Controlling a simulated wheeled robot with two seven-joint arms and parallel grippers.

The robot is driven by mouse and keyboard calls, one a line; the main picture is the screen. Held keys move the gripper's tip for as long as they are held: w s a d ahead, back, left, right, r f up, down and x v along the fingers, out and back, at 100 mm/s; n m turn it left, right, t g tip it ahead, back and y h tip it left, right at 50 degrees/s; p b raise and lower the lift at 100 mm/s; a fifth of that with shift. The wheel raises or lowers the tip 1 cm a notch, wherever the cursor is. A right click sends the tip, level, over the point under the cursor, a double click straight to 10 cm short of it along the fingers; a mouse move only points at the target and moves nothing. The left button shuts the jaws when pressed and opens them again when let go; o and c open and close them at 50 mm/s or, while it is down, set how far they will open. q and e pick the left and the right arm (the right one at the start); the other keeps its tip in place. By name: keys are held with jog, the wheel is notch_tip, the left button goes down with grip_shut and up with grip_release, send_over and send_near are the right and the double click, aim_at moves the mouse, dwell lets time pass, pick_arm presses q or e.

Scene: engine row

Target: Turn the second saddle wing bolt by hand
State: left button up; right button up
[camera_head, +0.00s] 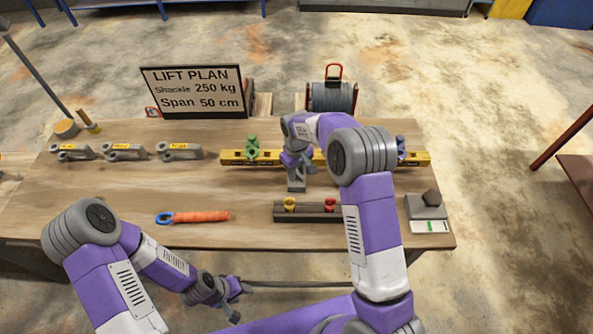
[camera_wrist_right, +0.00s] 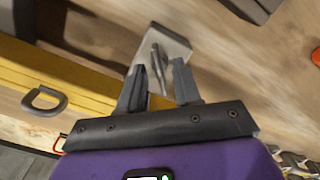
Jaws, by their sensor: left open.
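A yellow beam (camera_head: 235,157) lies across the table; it also shows in the right wrist view (camera_wrist_right: 75,82). My right gripper (camera_head: 298,166) is over the beam's middle, pointing down. In the right wrist view its two fingers (camera_wrist_right: 158,72) are apart. A thin grey upright piece (camera_wrist_right: 157,62), which looks like a wing bolt, shows between and beyond the fingertips, with no clear contact. It stands by a pale grey block (camera_wrist_right: 172,43), also seen below the gripper in the head view (camera_head: 296,184). My left gripper (camera_head: 238,299) is open and empty off the table's front edge.
A green fitting (camera_head: 252,148) and a blue fitting (camera_head: 400,146) sit on the beam. The table's front left is clear.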

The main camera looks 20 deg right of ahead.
grip_shut()
jog(key=shift+m, duration=0.3)
jog(key=m, duration=0.5)
jog(key=shift+m, duration=0.4)
jog(key=m, duration=0.6)
jog(key=shift+w+r+p, duration=0.1)
jog(key=shift+p, duration=0.25)
jog(key=m+p, duration=0.1)
jog(key=m, duration=0.5)
jog(key=shift+w+r+m, duration=0.1)
jog(key=shift+m, duration=0.2)
jog(key=m+p, duration=0.2)
jog(key=m, duration=0.4)
jog(key=shift+m, duration=0.3)
jog(key=shift+p, duration=0.3)
